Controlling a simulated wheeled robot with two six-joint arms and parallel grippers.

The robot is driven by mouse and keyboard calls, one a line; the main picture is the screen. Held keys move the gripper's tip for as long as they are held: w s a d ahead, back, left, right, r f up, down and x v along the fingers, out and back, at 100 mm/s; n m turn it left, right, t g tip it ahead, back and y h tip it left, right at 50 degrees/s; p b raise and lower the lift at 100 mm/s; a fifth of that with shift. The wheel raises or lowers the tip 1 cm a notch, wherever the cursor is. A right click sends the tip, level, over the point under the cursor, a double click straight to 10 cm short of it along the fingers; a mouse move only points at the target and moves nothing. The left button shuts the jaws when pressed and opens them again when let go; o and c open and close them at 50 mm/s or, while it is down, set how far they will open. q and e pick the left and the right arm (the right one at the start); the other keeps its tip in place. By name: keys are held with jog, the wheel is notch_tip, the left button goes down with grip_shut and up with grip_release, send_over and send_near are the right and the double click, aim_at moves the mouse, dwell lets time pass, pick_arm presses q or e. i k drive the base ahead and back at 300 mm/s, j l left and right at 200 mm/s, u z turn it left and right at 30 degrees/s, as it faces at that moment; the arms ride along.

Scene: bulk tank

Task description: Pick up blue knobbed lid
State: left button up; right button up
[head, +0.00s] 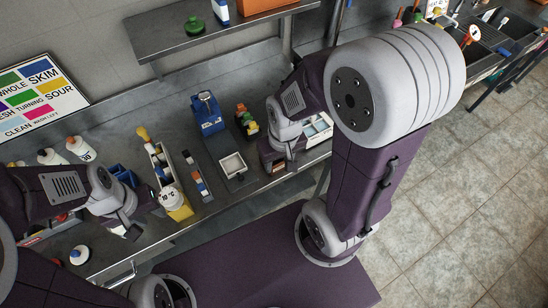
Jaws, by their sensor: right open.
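A small round piece with a white top and a blue rim (79,255) sits on the metal bench at the lower left; it is too small for me to tell whether it is the blue knobbed lid. My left gripper (128,231) points down over the bench's front part, to the right of that piece and apart from it; its jaws are too small to read. My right gripper (274,160) is open at the bench's right part, beside a light-blue compartment box (318,129). Its fingertips are partly hidden by the wrist.
Bottles (80,149), a yellow container (177,205), a blue device (207,113) and a grey tray device (233,165) crowd the bench. A shelf (150,45) above holds a green knobbed piece (194,25) and an orange box (262,5). A sign (40,95) leans behind. Tiled floor is open at right.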

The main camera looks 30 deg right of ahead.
aim_at(80, 255)
jog(key=u, duration=1.85)
